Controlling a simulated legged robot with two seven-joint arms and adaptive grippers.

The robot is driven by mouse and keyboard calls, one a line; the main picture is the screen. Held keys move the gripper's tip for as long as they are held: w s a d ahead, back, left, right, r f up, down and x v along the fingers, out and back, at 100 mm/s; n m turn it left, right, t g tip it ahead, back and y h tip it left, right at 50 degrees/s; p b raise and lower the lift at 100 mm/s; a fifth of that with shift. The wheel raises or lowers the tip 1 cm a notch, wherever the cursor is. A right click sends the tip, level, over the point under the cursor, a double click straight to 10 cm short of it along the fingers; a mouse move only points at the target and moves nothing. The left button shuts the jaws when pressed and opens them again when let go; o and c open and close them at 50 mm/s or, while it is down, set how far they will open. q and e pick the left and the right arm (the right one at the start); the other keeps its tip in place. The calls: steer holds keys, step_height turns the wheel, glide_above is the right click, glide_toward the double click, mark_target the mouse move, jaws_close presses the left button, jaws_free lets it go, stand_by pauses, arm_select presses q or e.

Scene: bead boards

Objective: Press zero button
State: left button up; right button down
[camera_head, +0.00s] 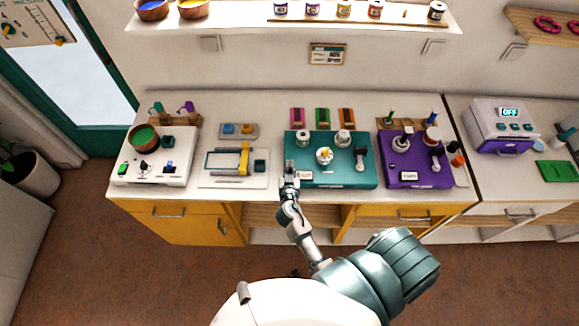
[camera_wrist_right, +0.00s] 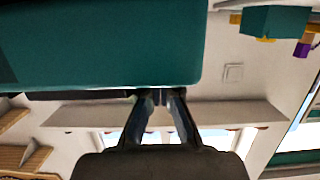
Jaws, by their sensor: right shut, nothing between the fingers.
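The teal board (camera_head: 332,180) stands on the counter and carries several small fixtures. A small white panel (camera_head: 304,175) with dark marks sits at its front left. I cannot make out which part is a zero button. My right gripper (camera_head: 290,166) is at the board's front left corner, just left of the white panel, fingers shut and empty. In the right wrist view the shut fingertips of the gripper (camera_wrist_right: 160,97) show by the edge of the large teal board (camera_wrist_right: 100,45). Whether they touch it I cannot tell. My left gripper is not in view.
A white board with a yellow slider (camera_head: 244,160) lies left of the teal board, and a purple board (camera_head: 431,178) to its right. A device reading OFF (camera_head: 501,125) stands at the right. A shelf of jars (camera_head: 344,9) hangs above.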

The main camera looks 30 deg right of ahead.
steer(key=shift+f+b, duration=0.5)
steer(key=shift+f, duration=0.2)
steer(key=shift+s+f+b, duration=0.15)
steer(key=shift+f+b, duration=0.05)
steer(key=shift+b, duration=0.15)
steer(key=shift+s+a, duration=0.1)
steer(key=shift+a, duration=0.15)
steer(key=shift+s+f, duration=0.1)
steer(key=v, duration=0.7)
steer(key=shift+a+r, duration=0.1)
steer(key=shift+r, duration=0.35)
steer(key=shift+s+a+r, duration=0.15)
steer(key=shift+a+r, duration=0.05)
steer(key=shift+a, duration=0.05)
steer(key=shift+d, duration=0.3)
